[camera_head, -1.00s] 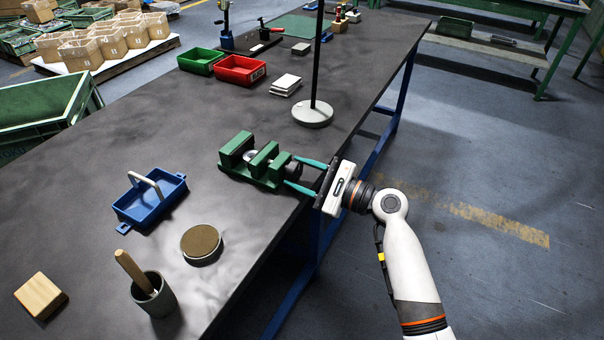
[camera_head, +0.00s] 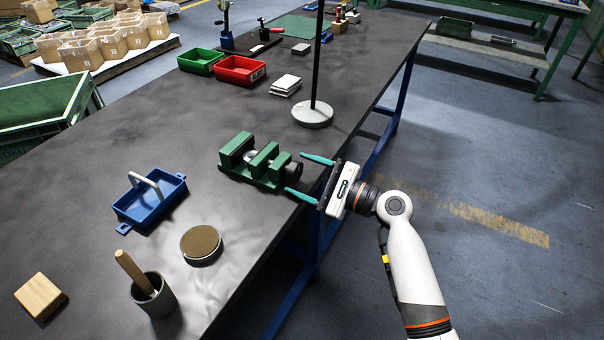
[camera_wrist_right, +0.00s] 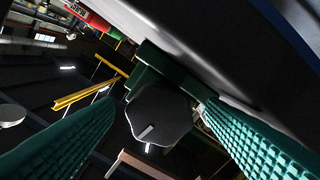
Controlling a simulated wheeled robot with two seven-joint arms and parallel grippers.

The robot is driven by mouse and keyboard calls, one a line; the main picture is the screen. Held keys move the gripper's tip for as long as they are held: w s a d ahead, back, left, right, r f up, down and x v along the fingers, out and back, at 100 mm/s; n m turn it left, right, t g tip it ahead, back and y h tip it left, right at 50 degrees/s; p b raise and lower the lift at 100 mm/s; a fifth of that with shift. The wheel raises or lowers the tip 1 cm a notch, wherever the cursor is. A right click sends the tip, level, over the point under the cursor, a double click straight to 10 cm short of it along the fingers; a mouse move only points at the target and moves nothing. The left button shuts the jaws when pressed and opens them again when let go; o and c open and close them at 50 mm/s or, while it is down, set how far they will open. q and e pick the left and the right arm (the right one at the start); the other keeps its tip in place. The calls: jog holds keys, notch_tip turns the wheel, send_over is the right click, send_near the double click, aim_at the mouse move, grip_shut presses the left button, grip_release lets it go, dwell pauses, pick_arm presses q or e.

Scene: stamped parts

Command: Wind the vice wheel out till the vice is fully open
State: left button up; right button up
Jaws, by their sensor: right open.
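The green vice (camera_head: 262,163) sits near the right edge of the dark workbench, with a gap between its jaws and a round metal piece showing in the gap. Its dark wheel (camera_head: 293,170) is at the end facing my right gripper. In the right wrist view the wheel (camera_wrist_right: 160,114) is a dark, many-sided knob with a pale mark on its face. My right gripper (camera_head: 309,178) is open, its teal fingers just off the wheel and spread to either side of it. It holds nothing. My left gripper is not in view.
A lamp base (camera_head: 312,115) with a black pole stands behind the vice. A blue tray (camera_head: 172,207), a round disc (camera_head: 201,244) and a cup (camera_head: 154,295) lie nearer. Red (camera_head: 240,70) and green bins are farther back. Bare bench surrounds the vice.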

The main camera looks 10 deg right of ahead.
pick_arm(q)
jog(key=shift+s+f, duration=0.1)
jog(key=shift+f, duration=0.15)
pick_arm(e)
jog(key=v, duration=1.1)
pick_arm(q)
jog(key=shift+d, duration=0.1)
